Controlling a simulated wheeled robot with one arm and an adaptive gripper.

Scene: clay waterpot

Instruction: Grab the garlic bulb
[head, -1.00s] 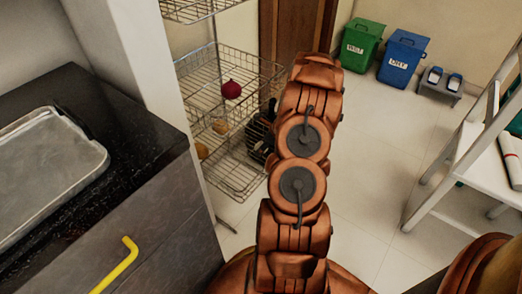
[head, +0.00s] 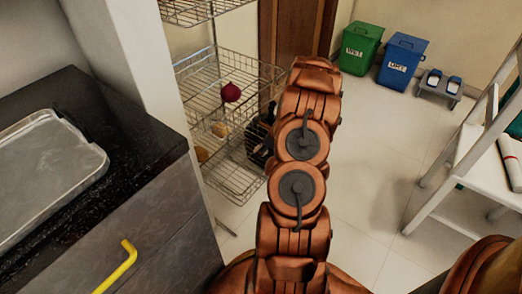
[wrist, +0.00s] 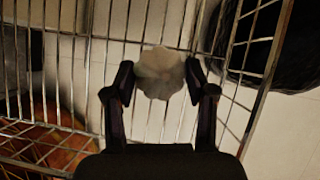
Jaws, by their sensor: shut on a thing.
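The pale, ridged garlic bulb (wrist: 160,73) sits between the two dark fingertips of my gripper (wrist: 160,80) in the wrist view. The fingers are shut on its left and right sides. Behind it are the metal wires of a basket. In the head view my dark gripper (head: 262,138) is at the right side of the wire rack, partly behind my arm. I cannot make out the garlic bulb there.
The wire rack (head: 215,82) holds a dark red onion (head: 231,92) and yellowish-brown produce (head: 220,129) on lower tiers. A dark counter (head: 120,125) with a metal tray (head: 95,160) is at left. Green (head: 360,46) and blue bins (head: 402,60) stand at the back.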

